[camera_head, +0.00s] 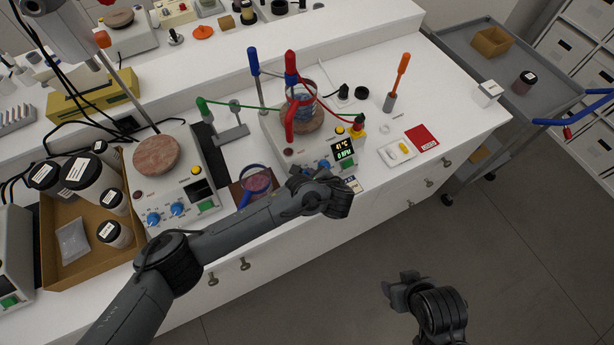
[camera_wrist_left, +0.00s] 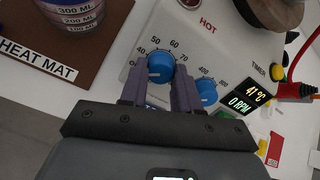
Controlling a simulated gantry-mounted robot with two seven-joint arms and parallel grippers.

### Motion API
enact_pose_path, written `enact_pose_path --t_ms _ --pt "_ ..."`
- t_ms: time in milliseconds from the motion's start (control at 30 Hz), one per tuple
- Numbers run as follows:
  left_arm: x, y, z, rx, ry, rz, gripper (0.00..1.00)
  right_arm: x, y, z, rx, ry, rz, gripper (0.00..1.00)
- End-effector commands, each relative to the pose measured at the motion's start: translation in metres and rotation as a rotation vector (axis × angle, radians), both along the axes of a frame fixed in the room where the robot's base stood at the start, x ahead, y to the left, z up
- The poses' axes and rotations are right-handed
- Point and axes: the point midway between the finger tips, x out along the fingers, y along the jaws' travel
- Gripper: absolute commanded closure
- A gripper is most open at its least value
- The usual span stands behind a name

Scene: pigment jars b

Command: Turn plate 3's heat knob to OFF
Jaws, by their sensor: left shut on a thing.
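The hotplate (camera_head: 345,166) in the middle of the bench has a display reading 41 °C and 0 RPM. Its heat knob (camera_wrist_left: 161,66) is blue, on a dial numbered 40 to 70 in view, beside a HOT mark. My left gripper (camera_wrist_left: 160,84) is shut on this knob, one finger at each side. In the head view my left gripper (camera_head: 300,182) is at the hotplate's front and hides the knob. The second blue knob (camera_wrist_left: 206,92) sits to its right, free. My right gripper (camera_head: 397,287) hangs over the floor, away from the bench; its jaw opening is unclear.
A beaker (camera_head: 302,104) stands on the hotplate, with clamps and tubing around it. A heat mat (camera_wrist_left: 92,55) with a cup lies to the left. Another hotplate (camera_head: 188,190) and a jar tray (camera_head: 52,278) stand farther left. A red card (camera_head: 422,138) lies at the right.

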Motion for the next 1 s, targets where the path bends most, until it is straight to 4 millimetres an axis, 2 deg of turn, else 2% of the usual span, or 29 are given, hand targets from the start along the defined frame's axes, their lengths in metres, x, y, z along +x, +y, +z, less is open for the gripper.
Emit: enact_pose_path --t_ms 600,633,700,800,1000 --pt "-0.0001 -0.0007 0.0006 -0.037 -0.02 0.039 0.99 0.0 0.0 0.0003 0.0 0.0 0.0 0.43" --pt "0.0 -0.0007 0.0007 -0.037 -0.02 0.039 0.67 0.0 0.0 0.0003 0.0 0.0 0.0 0.43" --pt "0.0 -0.0007 0.0007 -0.037 -0.02 0.039 0.57 0.0 0.0 0.0003 0.0 0.0 0.0 0.43" --pt "0.0 -0.0006 0.0006 -0.036 -0.019 0.039 0.43 0.0 0.0 0.0003 0.0 0.0 0.0 0.43" --pt "0.0001 -0.0004 0.0003 -0.035 -0.018 0.038 0.43 0.0 0.0 0.0003 0.0 0.0 0.0 0.43"
